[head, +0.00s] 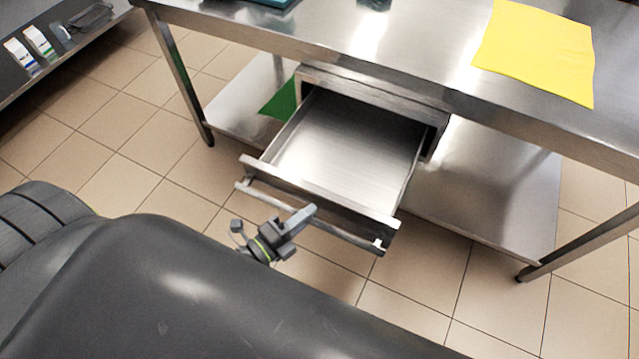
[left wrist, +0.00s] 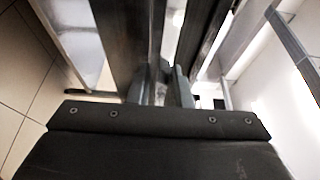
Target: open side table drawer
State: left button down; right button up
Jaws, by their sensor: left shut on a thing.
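The side table's drawer (head: 345,150) is pulled well out from its housing under the steel table top and is empty. Its front carries a long bar handle (head: 345,232). My left gripper (head: 303,218) is at the handle, left of its middle, and is shut on it. The exact finger contact is small and partly hidden in the head view. My right gripper is not in view.
The steel table (head: 400,50) has a lower shelf (head: 490,190) and legs at both sides. A yellow cloth (head: 537,52) lies on top at the right. A green item (head: 281,102) is on the lower shelf. Another shelf (head: 60,60) with small cartons stands at the upper left. Tiled floor is clear between them.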

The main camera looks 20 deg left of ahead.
pick_arm(q)
jog(key=shift+s, duration=1.7)
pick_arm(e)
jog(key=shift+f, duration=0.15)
pick_arm(q)
jog(key=c, duration=1.3)
grip_release()
jog(key=shift+a, duration=0.1)
jog(key=shift+s, duration=0.1)
jog(key=b+v, duration=0.2)
jog(key=v, duration=1.5)
jog(key=shift+s+a, duration=0.1)
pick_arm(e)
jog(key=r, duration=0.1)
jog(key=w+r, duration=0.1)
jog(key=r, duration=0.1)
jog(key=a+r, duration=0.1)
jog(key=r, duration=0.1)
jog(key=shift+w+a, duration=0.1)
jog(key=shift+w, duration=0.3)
